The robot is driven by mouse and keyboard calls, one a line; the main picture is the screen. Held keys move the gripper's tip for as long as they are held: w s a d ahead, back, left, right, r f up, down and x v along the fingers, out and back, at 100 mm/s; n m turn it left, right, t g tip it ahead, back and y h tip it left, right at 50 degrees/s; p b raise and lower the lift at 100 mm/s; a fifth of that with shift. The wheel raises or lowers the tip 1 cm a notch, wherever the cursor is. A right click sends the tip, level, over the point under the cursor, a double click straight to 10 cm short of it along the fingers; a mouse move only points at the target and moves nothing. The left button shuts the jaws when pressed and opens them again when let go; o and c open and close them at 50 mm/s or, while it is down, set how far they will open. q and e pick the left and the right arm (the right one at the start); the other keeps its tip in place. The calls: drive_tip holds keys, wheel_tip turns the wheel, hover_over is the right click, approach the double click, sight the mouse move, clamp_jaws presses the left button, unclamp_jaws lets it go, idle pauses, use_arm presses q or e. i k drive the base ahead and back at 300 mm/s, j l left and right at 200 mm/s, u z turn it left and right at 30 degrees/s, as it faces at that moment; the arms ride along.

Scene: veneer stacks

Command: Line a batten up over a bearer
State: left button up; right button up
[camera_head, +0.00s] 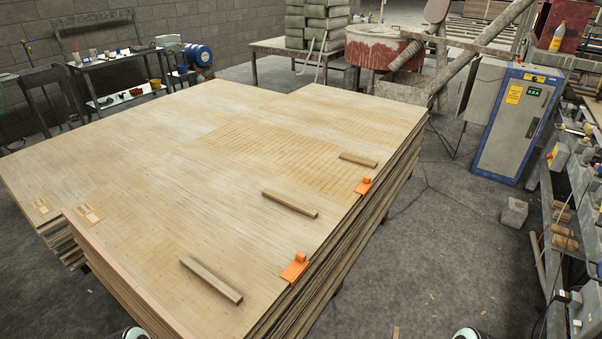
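Three short wooden strips lie apart on top of a large veneer stack (150,185). The near strip (212,280) is close to the front, the middle strip (290,204) is farther right, and the far strip (358,160) is the smallest in view. All three slant roughly the same way. I cannot tell which are battens and which are bearers. A near orange block (295,268) and a far orange block (363,185) sit on the stack's right edge. Neither gripper shows; only small white and dark parts, likely mine, show at the bottom edge.
A blue and grey cabinet (517,122) and a loaded shelf (575,235) stand at the right. A concrete block (514,212) lies on the floor. A red drum (383,48) and a tool bench (118,62) are behind. The floor right of the stack is mostly clear.

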sight(292, 204)
drive_tip(key=i+l, duration=0.25)
drive_tip(key=i+l+u, duration=0.1)
drive_tip(key=i+l, duration=0.15)
drive_tip(key=l, duration=0.15)
drive_tip(key=i+l+u, duration=0.1)
drive_tip(key=i+l, duration=0.4)
drive_tip(key=l, duration=0.25)
drive_tip(key=i+l+u, duration=0.1)
drive_tip(key=i+l, duration=0.35)
drive_tip(key=l, duration=0.3)
drive_tip(key=i+l+u, duration=0.1)
drive_tip(key=i+l, duration=0.15)
drive_tip(key=l, duration=0.15)
drive_tip(key=i+l+u, duration=0.1)
drive_tip(key=l, duration=0.3)
drive_tip(key=i, duration=0.1)
